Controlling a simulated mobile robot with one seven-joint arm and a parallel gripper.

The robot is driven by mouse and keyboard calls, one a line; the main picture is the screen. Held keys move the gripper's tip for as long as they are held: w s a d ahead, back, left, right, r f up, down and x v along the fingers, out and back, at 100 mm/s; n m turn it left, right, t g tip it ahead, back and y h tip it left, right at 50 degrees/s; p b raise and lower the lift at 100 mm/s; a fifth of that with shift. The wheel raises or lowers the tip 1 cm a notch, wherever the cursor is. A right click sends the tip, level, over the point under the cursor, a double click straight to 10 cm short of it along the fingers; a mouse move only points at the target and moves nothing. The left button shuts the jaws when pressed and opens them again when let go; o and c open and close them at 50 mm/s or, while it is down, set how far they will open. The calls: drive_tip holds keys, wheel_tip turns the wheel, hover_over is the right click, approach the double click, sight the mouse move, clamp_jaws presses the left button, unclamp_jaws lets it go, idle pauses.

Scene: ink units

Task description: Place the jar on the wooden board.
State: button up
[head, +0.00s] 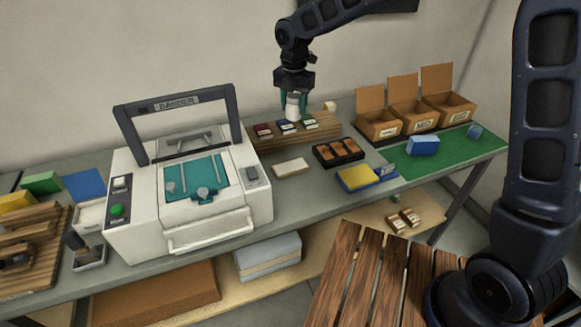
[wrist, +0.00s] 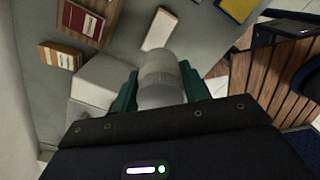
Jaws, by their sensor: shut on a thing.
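My gripper (head: 297,96) is shut on a pale jar (head: 292,108), which hangs between the teal fingers and looks about upright. In the wrist view the jar (wrist: 160,80) is a grey-white cylinder between the green fingers of my gripper (wrist: 158,88). A wooden board (head: 324,130) lies at the back of the bench, bearing red, blue and green pads; the jar shows in front of its rear part. I cannot tell whether the jar touches it. Another slatted wooden board (head: 38,272) lies at the far left. The pictures do not tell which board the task names.
A white press machine (head: 255,200) stands left of the gripper. A black tray (head: 338,158), a white block (head: 291,168) and a yellow pad (head: 357,178) lie in front. Open cardboard boxes (head: 422,112) stand at right, behind a green mat (head: 445,155).

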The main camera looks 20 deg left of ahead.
drive_tip(key=shift+s+a+f, duration=0.1)
drive_tip(key=shift+s+a, duration=0.2)
drive_tip(key=shift+s, duration=0.05)
wheel_tip(320, 180, down, 20)
drive_tip(key=shift+r, duration=0.1)
idle(0.5)
drive_tip(key=o, duration=1)
drive_tip(key=shift+s, duration=0.1)
drive_tip(key=shift+o, duration=0.2)
wheel_tip(320, 180, up, 12)
